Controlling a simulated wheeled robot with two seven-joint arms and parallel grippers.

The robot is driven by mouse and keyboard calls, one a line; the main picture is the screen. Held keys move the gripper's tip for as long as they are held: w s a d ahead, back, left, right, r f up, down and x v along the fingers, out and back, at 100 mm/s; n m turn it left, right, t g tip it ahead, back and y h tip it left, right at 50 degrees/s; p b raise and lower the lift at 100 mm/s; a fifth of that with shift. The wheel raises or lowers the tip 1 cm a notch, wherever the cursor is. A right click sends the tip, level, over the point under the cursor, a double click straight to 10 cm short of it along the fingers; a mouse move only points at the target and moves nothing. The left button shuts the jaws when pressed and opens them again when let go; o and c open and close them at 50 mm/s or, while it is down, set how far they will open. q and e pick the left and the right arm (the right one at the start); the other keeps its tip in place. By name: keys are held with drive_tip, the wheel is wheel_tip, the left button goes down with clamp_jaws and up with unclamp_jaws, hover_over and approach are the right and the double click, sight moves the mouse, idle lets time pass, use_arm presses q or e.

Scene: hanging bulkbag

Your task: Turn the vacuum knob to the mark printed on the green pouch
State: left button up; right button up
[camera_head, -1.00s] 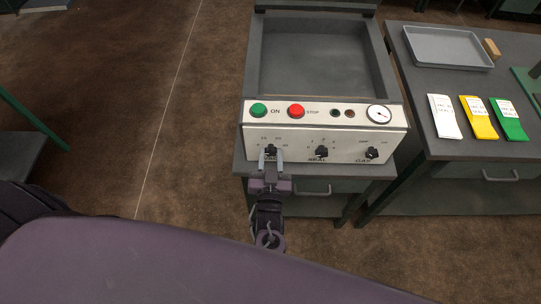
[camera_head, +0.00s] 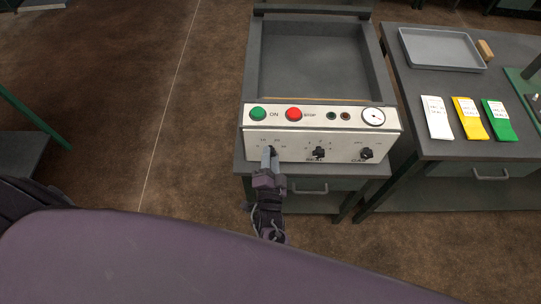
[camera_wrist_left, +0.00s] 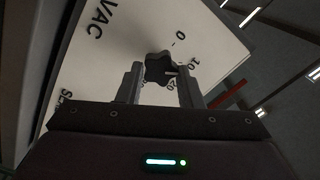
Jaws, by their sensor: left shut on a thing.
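The vacuum knob (camera_wrist_left: 158,67) is a dark lobed knob on the white front panel, at the left end of the knob row. My left gripper (camera_head: 270,157) is shut on it, with one finger on each side in the left wrist view (camera_wrist_left: 159,85). A light pointer line on the knob faces the printed numbers on its right; its exact reading is unclear. "VAC", "0" and "10" are legible around it. The green pouch (camera_head: 498,121) lies on the right bench with a white label, too small to read. My right gripper is not in view.
The machine's panel (camera_head: 338,148) also carries a seal knob (camera_head: 318,152), a gas knob (camera_head: 366,153), a green button (camera_head: 258,114), a red button (camera_head: 293,114) and a gauge (camera_head: 373,117). White (camera_head: 437,118) and yellow (camera_head: 470,119) pouches and a grey tray (camera_head: 440,48) lie on the right bench.

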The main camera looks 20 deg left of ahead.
use_arm(q)
drive_tip(key=m+p, duration=0.3)
drive_tip(key=m, duration=0.9)
drive_tip(key=shift+f, duration=0.2)
idle(0.5)
drive_tip(key=o, duration=1)
drive_tip(key=v, duration=0.7)
drive_tip(key=shift+s+d+b, duration=0.15)
drive_tip(key=shift+s+b, duration=0.25)
